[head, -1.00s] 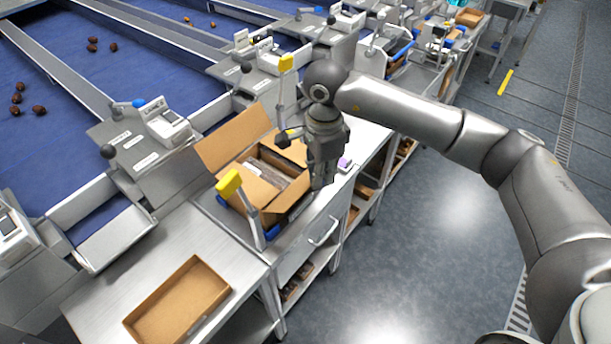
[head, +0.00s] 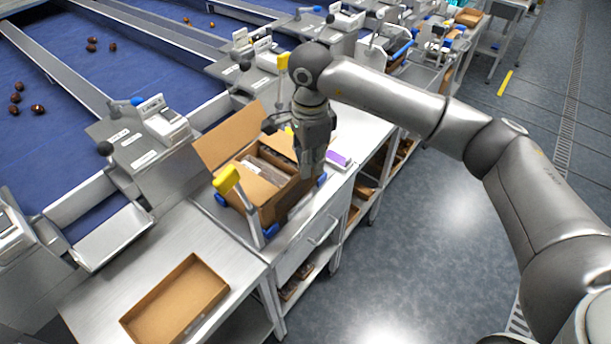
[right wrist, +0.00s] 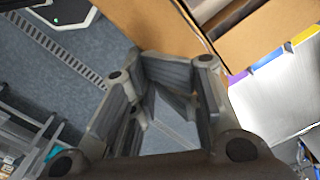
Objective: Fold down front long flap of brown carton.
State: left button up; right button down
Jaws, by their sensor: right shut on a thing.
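The brown carton (head: 271,206) stands on the metal bench in the middle of the head view. Its back long flap (head: 228,137) stands up and leans away. A near short flap (head: 254,189) lies inward over part of the opening, and grey contents (head: 266,168) show inside. My right gripper (head: 308,172) points down at the carton's front right side. It is shut on the carton, seemingly at the front long flap, but it hides the grip there. In the right wrist view, cardboard (right wrist: 150,25) lies right beside the fingers (right wrist: 168,95). My left gripper is out of view.
Yellow-topped posts (head: 228,181) stand beside the carton, with blue pieces (head: 270,230) near its base. A purple item (head: 338,160) lies on the bench to the right. An empty shallow brown tray (head: 207,302) lies at the lower left. Floor is clear at right.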

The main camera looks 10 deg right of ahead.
jog(key=w+a, duration=0.1)
jog(key=w+a+f+b, duration=0.1)
jog(key=w+a, duration=0.1)
jog(key=shift+f, duration=0.1)
jog(key=shift+w+a+r+b, duration=0.2)
jog(key=shift+w+a, duration=0.15)
jog(key=shift+w, duration=0.25)
jog(key=shift+w+a+r+b, duration=0.2)
jog(key=shift+w+a, duration=0.15)
jog(key=shift+w, duration=0.2)
jog(key=shift+w+a+b, duration=0.35)
jog(key=shift+w+a, duration=0.4)
jog(key=shift+w, duration=0.3)
jog(key=shift+f+b, duration=1.85)
jog(key=shift+f, duration=0.7)
jog(key=shift+r, duration=0.1)
notch_tip(320, 180, up, 11)
jog(key=p, duration=0.5)
jog(key=shift+p, duration=0.4)
